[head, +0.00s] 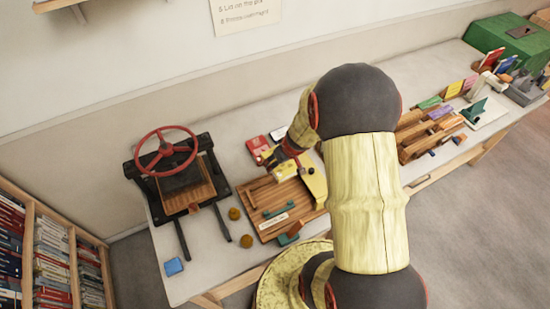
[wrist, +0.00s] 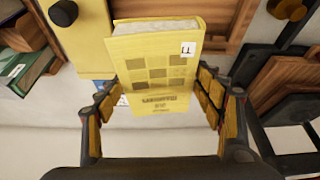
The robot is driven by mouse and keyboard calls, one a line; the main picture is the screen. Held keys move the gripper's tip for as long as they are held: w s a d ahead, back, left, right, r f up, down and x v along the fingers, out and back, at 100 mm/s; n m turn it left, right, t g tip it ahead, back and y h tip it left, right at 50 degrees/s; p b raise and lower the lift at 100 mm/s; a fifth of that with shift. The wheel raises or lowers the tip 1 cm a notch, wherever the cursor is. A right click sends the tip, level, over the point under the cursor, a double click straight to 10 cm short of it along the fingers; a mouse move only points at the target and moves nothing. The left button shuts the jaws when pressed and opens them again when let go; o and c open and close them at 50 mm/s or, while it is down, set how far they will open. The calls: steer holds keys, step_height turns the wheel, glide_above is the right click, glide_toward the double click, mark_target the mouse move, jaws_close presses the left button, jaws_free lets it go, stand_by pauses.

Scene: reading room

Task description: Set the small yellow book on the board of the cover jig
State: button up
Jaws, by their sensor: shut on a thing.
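The small yellow book (wrist: 150,75) is between the fingers of my gripper (wrist: 158,100) in the wrist view. Its cover has a grid of squares and a small white label. In the head view my gripper (head: 277,158) is over the back edge of the cover jig, with the yellow book (head: 285,171) just below it. The cover jig (head: 262,226) is a wooden board with a yellow block (head: 316,184) at its right side. My arm hides part of the jig's right side. I cannot tell whether the book touches the board.
A black press with a red wheel (head: 166,150) stands left of the jig. A red book (head: 258,145) lies behind the jig. A blue item (head: 173,266) is at the front left. Wooden racks (head: 420,145) stand to the right.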

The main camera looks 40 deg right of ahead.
mark_target(276, 179)
steer(key=shift+s+n+y, duration=0.4)
steer(key=shift+s+n, duration=0.2)
steer(key=shift+n, duration=0.3)
steer(key=n, duration=0.1)
steer(key=s+n+y+p, duration=0.1)
steer(key=n, duration=0.1)
steer(key=shift+a+r, duration=0.15)
steer(key=shift+a, duration=0.15)
steer(key=s+a+f+n+g+y+b, duration=0.1)
steer(key=a+f+n+g+y, duration=0.2)
steer(key=n, duration=0.9)
steer(key=shift+s+a+n+g, duration=0.2)
steer(key=shift+a+n+g, duration=0.15)
steer(key=shift+a, duration=0.85)
steer(key=shift+f+b, duration=0.4)
steer(key=shift+b, duration=0.5)
steer(key=shift+b, duration=0.5)
steer(key=shift+f+b, duration=0.35)
steer(key=shift+b, duration=0.05)
steer(key=shift+f+b, duration=0.3)
steer(key=shift+b, duration=0.15)
